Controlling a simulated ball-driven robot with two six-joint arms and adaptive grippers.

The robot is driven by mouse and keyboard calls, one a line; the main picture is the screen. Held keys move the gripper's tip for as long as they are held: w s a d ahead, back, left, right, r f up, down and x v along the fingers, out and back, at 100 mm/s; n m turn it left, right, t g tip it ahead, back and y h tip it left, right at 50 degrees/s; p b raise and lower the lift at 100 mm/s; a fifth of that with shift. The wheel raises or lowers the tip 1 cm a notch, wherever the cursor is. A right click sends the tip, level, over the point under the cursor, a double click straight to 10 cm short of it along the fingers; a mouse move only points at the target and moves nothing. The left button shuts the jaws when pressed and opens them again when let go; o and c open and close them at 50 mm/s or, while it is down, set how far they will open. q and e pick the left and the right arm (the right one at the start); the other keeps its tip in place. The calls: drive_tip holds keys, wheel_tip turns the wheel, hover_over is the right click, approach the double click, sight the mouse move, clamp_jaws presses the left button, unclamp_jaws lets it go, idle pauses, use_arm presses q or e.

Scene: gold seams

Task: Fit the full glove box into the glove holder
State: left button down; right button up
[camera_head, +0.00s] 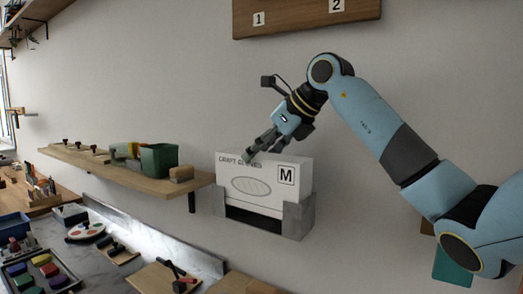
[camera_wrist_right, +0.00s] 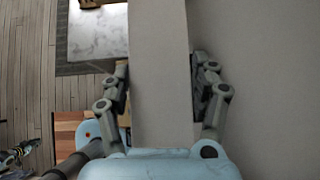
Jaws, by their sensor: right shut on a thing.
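The white glove box (camera_head: 252,184), printed "CRAFT GLOVES" with an oval and an M, is upright at the wall. The grey glove holder (camera_head: 298,221) is fixed to the wall, its side pieces overlapping the box's lower corners. A dark gap shows below the box's front face; whether the box rests on the holder's floor is hidden. My right gripper (camera_head: 258,148) is shut on the box's top from above. In the right wrist view, the box (camera_wrist_right: 160,70) fills the space between the fingers of the right gripper (camera_wrist_right: 163,92). My left gripper is not in view.
A wooden wall shelf (camera_head: 130,175) with a green bin (camera_head: 159,161) and a brown block (camera_head: 181,173) ends just left of the holder. Below is a bench with a paint tray (camera_head: 40,270). A numbered board (camera_head: 300,15) hangs above.

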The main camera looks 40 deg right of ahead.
drive_tip(key=shift+f+b, duration=0.8)
drive_tip(key=shift+f, duration=0.45)
drive_tip(key=o, duration=1.8)
drive_tip(key=v, duration=1.1)
drive_tip(key=shift+d, duration=0.1)
drive_tip(key=shift+s+r, duration=0.35)
